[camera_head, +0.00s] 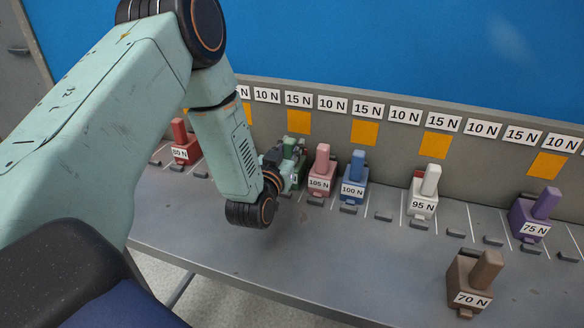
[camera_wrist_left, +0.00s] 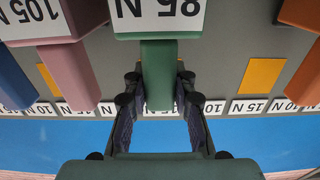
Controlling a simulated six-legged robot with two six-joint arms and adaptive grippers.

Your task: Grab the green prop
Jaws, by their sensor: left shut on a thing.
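The green prop (camera_head: 294,180) stands in the row on the grey bench, between the red prop and the pink prop, mostly hidden behind my left gripper in the head view. In the left wrist view, which is upside down, the green prop (camera_wrist_left: 158,68) shows its upright handle and an 85 N label. My left gripper (camera_head: 290,152) is at this handle. In the wrist view its two fingers (camera_wrist_left: 160,88) are on either side of the handle, shut on it. My right gripper is not in view.
A pink prop (camera_head: 320,178) marked 105 N stands close to the right, then a blue prop (camera_head: 354,182) marked 100 N. A red prop (camera_head: 183,143) stands to the left. White, purple and brown props stand further right. A grey back panel rises behind the row.

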